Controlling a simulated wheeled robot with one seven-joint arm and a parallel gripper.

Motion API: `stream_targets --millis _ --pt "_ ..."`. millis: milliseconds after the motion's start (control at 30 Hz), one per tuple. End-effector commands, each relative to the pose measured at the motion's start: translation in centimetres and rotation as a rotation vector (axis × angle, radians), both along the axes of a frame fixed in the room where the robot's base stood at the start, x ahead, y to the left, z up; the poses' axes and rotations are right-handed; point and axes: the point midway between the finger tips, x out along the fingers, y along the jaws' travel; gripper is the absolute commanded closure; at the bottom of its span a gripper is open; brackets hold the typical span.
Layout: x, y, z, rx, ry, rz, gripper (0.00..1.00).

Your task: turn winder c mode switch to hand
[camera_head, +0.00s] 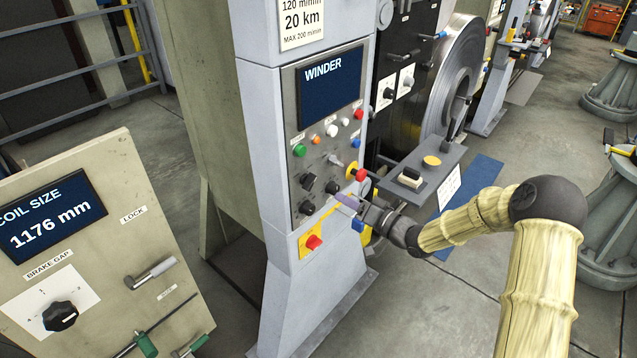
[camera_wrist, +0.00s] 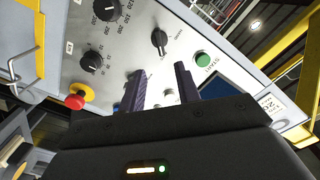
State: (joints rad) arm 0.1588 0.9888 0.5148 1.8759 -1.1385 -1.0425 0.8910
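The grey control panel (camera_head: 325,120) has a screen reading WINDER; no letter C is readable. A black selector knob with a pointer (camera_head: 308,181) sits below the green button (camera_head: 300,150). In the wrist view this selector (camera_wrist: 159,42) is beside the green START button (camera_wrist: 203,60); its position labels are too small to read. My gripper (camera_head: 345,200) is in front of the panel's lower part, right of and below the selector. In the wrist view my gripper (camera_wrist: 162,82) has its two dark fingers apart, with no object held between them. The fingers hide part of the panel.
Two dial knobs (camera_wrist: 106,10) (camera_wrist: 92,64) and a red emergency stop (camera_wrist: 76,100) on a yellow base are close by. A red switch on a yellow plate (camera_head: 313,242) is below. A ledge with a yellow button (camera_head: 432,161) juts out at right. A coil-size console (camera_head: 100,230) stands at left.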

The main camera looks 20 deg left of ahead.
Motion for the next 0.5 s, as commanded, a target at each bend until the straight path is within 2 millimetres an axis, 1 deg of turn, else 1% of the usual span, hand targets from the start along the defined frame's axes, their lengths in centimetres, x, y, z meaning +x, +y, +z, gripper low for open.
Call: stream_targets --millis 33,100,400,500 --pt "0.3 1.0 0.2 0.001 0.000 0.004 0.67" --pt "0.8 2.1 0.2 0.001 0.001 0.002 0.67" --pt "2.7 7.0 0.2 0.001 0.000 0.002 0.67" --pt "3.3 8.2 0.1 0.001 0.001 0.002 0.67"
